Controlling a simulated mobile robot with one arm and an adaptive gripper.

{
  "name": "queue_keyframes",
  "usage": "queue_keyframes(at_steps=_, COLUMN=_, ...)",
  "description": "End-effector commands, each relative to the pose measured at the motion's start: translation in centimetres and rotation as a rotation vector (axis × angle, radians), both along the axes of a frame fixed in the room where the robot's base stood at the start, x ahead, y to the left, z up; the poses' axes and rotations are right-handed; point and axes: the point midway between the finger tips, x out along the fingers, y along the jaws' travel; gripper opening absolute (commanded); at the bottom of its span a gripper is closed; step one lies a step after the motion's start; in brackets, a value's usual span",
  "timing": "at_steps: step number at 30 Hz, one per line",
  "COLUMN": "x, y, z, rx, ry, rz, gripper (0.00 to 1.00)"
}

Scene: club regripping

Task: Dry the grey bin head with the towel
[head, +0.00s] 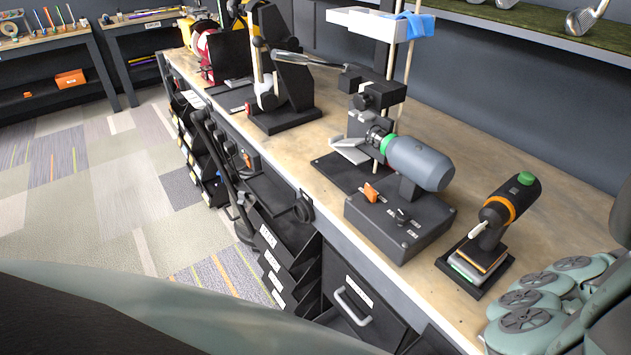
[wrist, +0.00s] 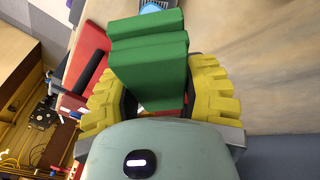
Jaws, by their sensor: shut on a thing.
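My gripper (wrist: 150,100) has yellow ridged fingers and is shut on a green layered block-like thing (wrist: 150,70) in the wrist view. I cannot tell if this green thing is the towel. My gripper does not show in the head view. A blue cloth (head: 410,24) hangs over the right end of a white tray (head: 365,23) in the head view. Club heads (head: 588,17) lie on the turf shelf at the top right. I cannot tell which head is the grey bin head.
The wooden bench (head: 455,140) holds a grey motor unit (head: 420,163) on a black box and a black-orange tool (head: 505,210) at the right. Black bins (head: 280,250) hang along the bench front. Red material (wrist: 88,58) lies beside the green thing. Carpet floor is open at the left.

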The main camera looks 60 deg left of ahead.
Motion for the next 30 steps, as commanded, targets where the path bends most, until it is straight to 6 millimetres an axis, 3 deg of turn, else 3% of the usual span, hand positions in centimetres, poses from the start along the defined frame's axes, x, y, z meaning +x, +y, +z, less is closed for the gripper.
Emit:
queue_keyframes(at_steps=15, x=-1.3, y=-0.6, z=-4.8, rx=0.002, ry=0.003, rz=-0.002, gripper=0.20)
queue_keyframes(at_steps=30, x=-1.4, y=-0.8, z=-5.3, rx=0.000, ry=0.000, rz=0.000, gripper=0.20)
